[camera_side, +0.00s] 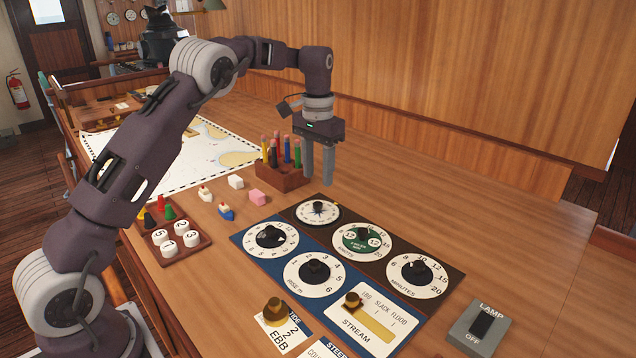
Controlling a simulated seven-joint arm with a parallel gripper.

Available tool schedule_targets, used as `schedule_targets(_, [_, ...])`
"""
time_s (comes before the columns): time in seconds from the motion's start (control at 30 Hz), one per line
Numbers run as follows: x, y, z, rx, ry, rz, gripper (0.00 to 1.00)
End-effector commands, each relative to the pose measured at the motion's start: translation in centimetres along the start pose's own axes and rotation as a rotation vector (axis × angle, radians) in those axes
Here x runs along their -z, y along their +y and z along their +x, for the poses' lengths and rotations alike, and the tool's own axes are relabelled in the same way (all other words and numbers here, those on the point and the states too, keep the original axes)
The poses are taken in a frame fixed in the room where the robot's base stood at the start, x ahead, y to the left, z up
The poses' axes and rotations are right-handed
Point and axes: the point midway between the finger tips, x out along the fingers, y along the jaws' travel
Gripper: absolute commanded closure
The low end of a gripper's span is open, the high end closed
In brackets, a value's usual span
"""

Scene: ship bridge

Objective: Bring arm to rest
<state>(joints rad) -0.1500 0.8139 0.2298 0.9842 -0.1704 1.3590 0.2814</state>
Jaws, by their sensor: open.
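My gripper (319,172) hangs pointing down from my arm, over the table just right of the wooden pencil holder. Its two grey fingers are apart with nothing between them. The fingertips are close above the tabletop or near it; I cannot tell the exact gap. The pencil holder (283,180) is a brown block with several coloured pencils standing in it, partly behind the left finger.
The dial panel (262,262) with several round dials lies in front of my gripper. Small blocks and boats, including a pink block (258,198), lie to the left. A tray (172,262) holds numbered discs. A lamp switch (480,328) stands front right. The right tabletop is clear.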

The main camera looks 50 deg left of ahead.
Motion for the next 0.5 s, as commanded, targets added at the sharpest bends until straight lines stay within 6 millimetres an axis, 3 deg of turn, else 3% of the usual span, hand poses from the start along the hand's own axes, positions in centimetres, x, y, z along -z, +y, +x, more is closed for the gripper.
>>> schedule_targets(0.27, [-0.3, 0.2, -0.7, -0.002, 0.009, -0.003, 0.57])
schedule_targets(0.37, [-2.5, 1.4, -4.6, -0.013, 0.059, -0.014, 0.57])
schedule_targets(0.47, [-7.7, 3.8, -9.9, -0.031, 0.141, -0.022, 0.57])
schedule_targets(0.5, [-10.3, 4.8, -11.6, -0.037, 0.175, -0.02, 0.57])
